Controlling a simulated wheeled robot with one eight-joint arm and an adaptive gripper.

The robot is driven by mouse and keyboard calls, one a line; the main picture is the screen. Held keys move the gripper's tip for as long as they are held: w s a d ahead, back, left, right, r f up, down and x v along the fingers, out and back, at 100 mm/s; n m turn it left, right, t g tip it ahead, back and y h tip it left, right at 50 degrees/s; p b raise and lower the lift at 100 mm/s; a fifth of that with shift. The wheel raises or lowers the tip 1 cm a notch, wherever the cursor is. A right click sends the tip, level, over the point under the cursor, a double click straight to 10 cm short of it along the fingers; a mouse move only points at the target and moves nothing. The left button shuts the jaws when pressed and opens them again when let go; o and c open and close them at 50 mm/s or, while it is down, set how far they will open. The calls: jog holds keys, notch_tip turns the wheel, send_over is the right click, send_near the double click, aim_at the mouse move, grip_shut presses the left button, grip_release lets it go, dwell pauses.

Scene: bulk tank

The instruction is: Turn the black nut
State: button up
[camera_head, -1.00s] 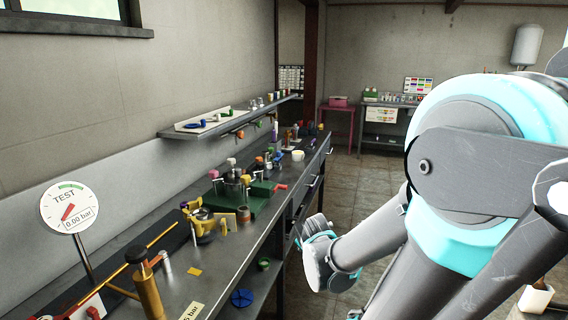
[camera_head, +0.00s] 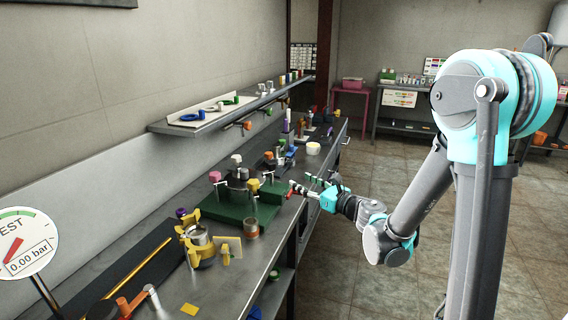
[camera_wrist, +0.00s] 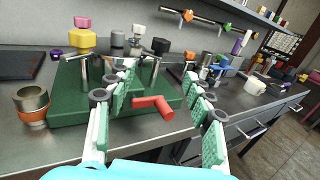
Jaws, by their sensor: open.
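In the wrist view the black nut (camera_wrist: 160,46) sits on top of an upright post at the far right of a green block (camera_wrist: 75,108). In the head view a small dark top (camera_head: 243,173) among the posts on the green block (camera_head: 232,216) looks like it. My gripper (camera_wrist: 161,72) is open and empty, its two pale-green-padded fingers spread. The nut shows beyond the fingertips, between them and apart from them. In the head view my gripper (camera_head: 308,189) is at the bench's front edge, beside the block.
A red crank handle (camera_wrist: 154,106) sticks out of the block's front, between my fingers in the wrist view. Other posts carry a pink cap (camera_wrist: 82,22), a yellow cap (camera_wrist: 82,40) and a white cap (camera_wrist: 138,29). A copper-banded cup (camera_wrist: 32,104) stands at the left. The floor aisle is clear.

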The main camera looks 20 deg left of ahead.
aim_at(275, 167)
jog(key=x, duration=1.6)
jog(key=shift+w+a+r, duration=0.1)
jog(key=shift+w+a, duration=0.15)
jog(key=shift+a, duration=0.05)
jog(key=c, duration=1.2)
